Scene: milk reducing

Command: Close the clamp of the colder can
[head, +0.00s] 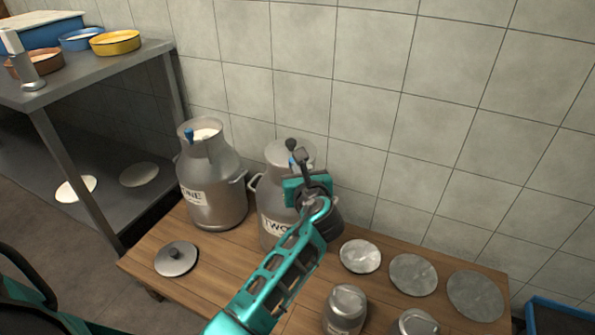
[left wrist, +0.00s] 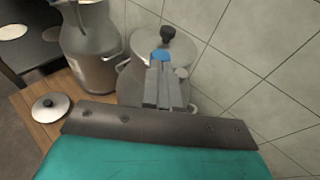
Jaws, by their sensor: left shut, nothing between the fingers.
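Can TWO (head: 272,203) stands on the wooden table with its lid (left wrist: 172,47) on and a black knob on top. A blue clamp tip (left wrist: 160,55) shows at the lid's near edge, right at my left fingertips; I cannot tell whether they touch. My left gripper (head: 299,158) is shut and empty in front of can TWO's neck, and hides part of it. Can ONE (head: 212,185) stands to the left with its mouth open, something white inside, and a blue-tipped clamp (head: 189,135) upright at its rim. My right gripper is not in view.
A loose lid (head: 176,259) lies on the wooden table (head: 215,278) at the left. Several round discs (head: 413,274) and small metal cans (head: 345,308) are at the right. A tiled wall is close behind. A metal shelf (head: 90,70) with bowls stands at the left.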

